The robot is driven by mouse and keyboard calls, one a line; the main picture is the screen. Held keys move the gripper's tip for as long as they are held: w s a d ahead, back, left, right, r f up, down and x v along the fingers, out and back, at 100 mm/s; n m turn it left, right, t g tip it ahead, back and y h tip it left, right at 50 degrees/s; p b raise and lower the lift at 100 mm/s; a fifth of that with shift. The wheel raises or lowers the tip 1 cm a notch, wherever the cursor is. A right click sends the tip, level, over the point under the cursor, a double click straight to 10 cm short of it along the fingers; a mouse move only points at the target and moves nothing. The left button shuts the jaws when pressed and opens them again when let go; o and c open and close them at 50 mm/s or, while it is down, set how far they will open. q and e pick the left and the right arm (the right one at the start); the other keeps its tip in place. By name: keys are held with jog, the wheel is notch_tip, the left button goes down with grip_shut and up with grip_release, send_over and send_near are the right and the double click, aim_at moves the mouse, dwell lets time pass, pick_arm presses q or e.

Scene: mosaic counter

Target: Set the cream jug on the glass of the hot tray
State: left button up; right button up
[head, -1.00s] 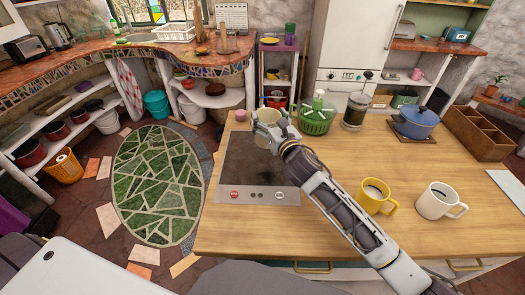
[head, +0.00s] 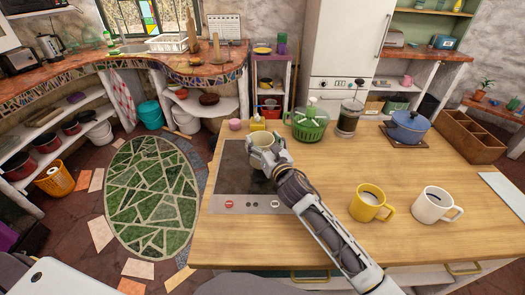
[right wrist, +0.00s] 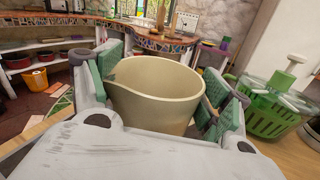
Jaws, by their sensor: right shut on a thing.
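The cream jug (head: 262,142) is at the far right part of the hot tray (head: 232,172), a dark glass plate with a grey control strip. My right gripper (head: 268,158) is shut on the jug. In the right wrist view the jug (right wrist: 155,92) stands upright between the green finger pads of the gripper (right wrist: 165,100), its open top showing an empty inside. The gripper hides the jug's lower part, so I cannot tell if its base touches the glass. My left gripper is not in view.
A green salad spinner (head: 310,122) and a French press (head: 348,118) stand behind on the right. A blue pot (head: 408,127) is farther right. A yellow mug (head: 370,203) and a white mug (head: 436,204) stand on the front right of the wooden counter (head: 320,245).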

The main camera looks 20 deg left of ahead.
aim_at(257, 142)
jog(key=shift+f, duration=1.8)
jog(key=shift+f, duration=0.1)
jog(key=o, duration=2)
jog(key=shift+f, duration=0.1)
jog(key=shift+b+v, duration=0.4)
jog(key=shift+v, duration=5.3)
jog(key=shift+s+d, duration=0.15)
jog(key=shift+s, duration=0.15)
jog(key=shift+r, duration=0.3)
